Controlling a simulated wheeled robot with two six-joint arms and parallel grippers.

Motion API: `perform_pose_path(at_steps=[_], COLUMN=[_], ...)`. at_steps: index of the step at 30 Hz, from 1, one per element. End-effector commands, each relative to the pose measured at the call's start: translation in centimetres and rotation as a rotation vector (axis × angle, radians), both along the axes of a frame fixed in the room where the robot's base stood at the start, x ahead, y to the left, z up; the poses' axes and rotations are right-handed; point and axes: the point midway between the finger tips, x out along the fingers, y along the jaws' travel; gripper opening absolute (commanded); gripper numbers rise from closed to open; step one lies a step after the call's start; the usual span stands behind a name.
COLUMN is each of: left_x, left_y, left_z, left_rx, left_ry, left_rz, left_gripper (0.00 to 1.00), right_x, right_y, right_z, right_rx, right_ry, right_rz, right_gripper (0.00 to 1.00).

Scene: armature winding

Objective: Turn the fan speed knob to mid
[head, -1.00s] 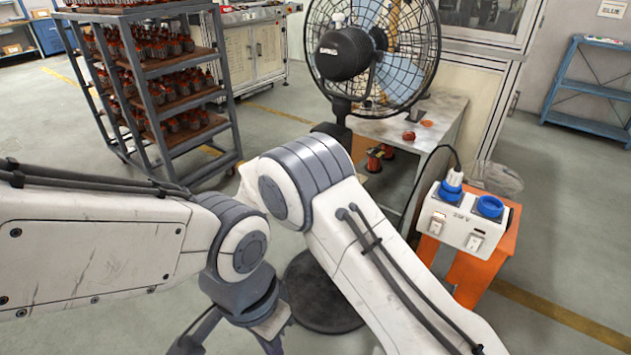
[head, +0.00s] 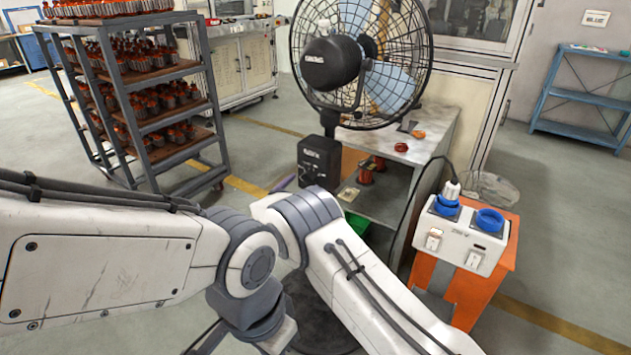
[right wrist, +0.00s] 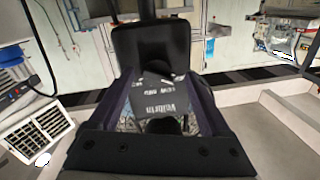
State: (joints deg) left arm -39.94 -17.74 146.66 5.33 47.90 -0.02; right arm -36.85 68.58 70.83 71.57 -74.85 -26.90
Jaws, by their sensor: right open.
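The pedestal fan (head: 332,62) stands ahead in the head view, with a black control box (head: 319,163) on its post. The right arm hides part of the post and base. The right wrist view shows a dark panel with white lettering (right wrist: 165,110) between the fingers of my right gripper (right wrist: 155,82). The right gripper is open, with one finger on each side of this panel. I cannot tell whether they touch it. The speed knob is too dark to make out, so its setting cannot be read. In the head view my arm mostly hides the right gripper. My left gripper is out of view.
A grey bench (head: 430,140) stands behind the fan. An orange stand (head: 472,300) with a white socket box (head: 462,240) is at the right, with a cable plugged in. A rack of wound parts (head: 150,95) stands at the left. Floor is open at the far right.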

Motion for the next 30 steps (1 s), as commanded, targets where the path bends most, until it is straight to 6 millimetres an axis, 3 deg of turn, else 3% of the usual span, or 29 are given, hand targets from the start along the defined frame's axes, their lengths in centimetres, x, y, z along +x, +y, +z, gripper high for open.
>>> perform_pose_path(at_steps=[10,15,16,17,30], left_x=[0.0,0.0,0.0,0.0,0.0], left_y=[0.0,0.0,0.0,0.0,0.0], left_z=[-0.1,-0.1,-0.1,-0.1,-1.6], left_rx=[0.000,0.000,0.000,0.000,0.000], left_ry=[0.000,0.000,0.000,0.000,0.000], left_rz=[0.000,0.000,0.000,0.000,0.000], left_gripper=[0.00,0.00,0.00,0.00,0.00], right_x=[0.4,0.4,0.3,0.3,0.3], right_y=[-2.2,-2.5,-2.5,-2.6,-2.6], right_z=[0.1,0.1,0.1,0.0,-0.3], right_rx=[-0.001,0.000,0.000,0.000,0.085], right_ry=[0.000,0.000,0.000,0.000,-0.062], right_rz=[-0.019,-0.024,-0.024,-0.024,-0.027], right_gripper=[0.82,0.17,0.05,0.00,0.00])
